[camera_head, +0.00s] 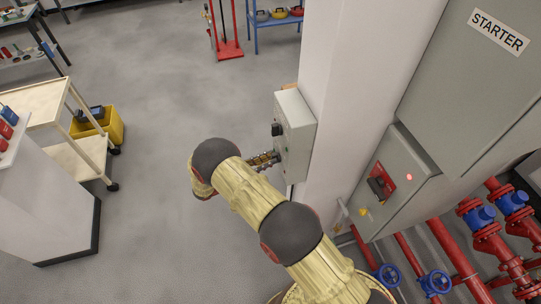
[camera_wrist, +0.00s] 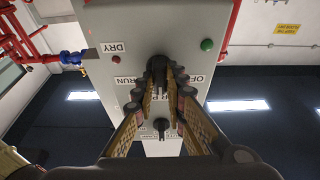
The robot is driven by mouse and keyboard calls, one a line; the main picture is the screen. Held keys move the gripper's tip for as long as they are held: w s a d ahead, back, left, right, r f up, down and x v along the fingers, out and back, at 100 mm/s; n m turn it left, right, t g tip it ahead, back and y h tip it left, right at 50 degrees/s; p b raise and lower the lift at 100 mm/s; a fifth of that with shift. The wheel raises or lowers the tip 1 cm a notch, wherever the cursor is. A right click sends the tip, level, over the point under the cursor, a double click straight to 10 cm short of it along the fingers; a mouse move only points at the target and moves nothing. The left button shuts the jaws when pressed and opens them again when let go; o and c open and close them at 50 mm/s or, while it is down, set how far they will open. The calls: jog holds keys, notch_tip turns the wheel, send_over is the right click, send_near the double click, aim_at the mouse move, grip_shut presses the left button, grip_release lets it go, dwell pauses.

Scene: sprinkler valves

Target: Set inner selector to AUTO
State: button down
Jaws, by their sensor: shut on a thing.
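A grey control box (camera_head: 297,140) is fixed to the side of the white column, and its front panel (camera_wrist: 180,25) fills the middle of the wrist view. My gripper (camera_wrist: 162,82) is at the panel, shut on a black selector knob (camera_wrist: 157,63) between its fingertips. The fingers hide part of the knob and its labels, so its pointing direction is unclear. A second black knob (camera_wrist: 161,124) shows between the finger bases. In the head view my gripper (camera_head: 272,158) meets the box beside a black knob (camera_head: 277,129).
The panel carries a red light (camera_wrist: 115,59) and a green light (camera_wrist: 206,44). A starter cabinet (camera_head: 475,75), a grey box with a red switch plate (camera_head: 382,182) and red pipes (camera_head: 455,250) stand right. Open floor (camera_head: 150,215) lies left, before a cart (camera_head: 80,160).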

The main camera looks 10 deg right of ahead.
jog(key=shift+w+a+r+m+g+p, duration=0.15)
jog(key=shift+m+g+p, duration=0.35)
jog(key=shift+p, duration=1.7)
jog(key=c, duration=1.7)
grip_release()
jog(key=shift+c, duration=0.2)
